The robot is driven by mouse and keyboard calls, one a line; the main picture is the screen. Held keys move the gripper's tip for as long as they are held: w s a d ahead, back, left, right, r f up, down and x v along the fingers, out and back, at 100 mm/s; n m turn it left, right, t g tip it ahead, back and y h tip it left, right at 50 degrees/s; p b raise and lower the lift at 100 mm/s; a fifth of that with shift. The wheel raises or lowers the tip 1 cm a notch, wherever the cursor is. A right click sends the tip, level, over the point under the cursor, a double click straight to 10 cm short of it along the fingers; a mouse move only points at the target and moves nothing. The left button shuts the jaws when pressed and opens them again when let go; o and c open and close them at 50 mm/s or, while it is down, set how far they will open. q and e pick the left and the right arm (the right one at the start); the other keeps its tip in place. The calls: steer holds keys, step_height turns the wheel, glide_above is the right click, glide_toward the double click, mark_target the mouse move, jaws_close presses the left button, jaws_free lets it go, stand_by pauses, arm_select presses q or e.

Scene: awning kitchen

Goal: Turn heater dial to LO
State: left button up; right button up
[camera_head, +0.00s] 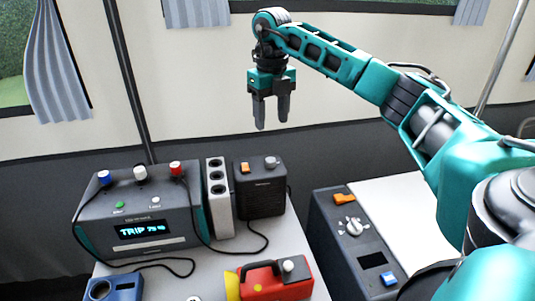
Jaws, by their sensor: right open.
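My right gripper (272,119) hangs in the air, pointing down, open and empty. In the picture it is above the small dark box and apart from everything. The small dark box (261,198) has an orange switch (245,167) and a grey knob (271,162) on top. A dark unit (335,255) at right carries an orange switch (344,198), a white dial (354,227) with light marks around it, and a blue switch (389,278). I cannot read LO or tell which of the two is the heater. My left gripper is not in view.
A grey station (150,215) with a lit "TRIP" display stands at left, with black cables. A white socket strip (218,200) stands beside it. A red and yellow lamp (275,279) and a blue device (115,288) lie in front. Air around the gripper is free.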

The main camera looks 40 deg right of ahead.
mark_target(271, 159)
step_height(271, 159, down, 11)
steer(key=shift+f+b, duration=0.15)
steer(key=shift+b, duration=0.35)
steer(key=shift+c, duration=0.2)
jaws_close()
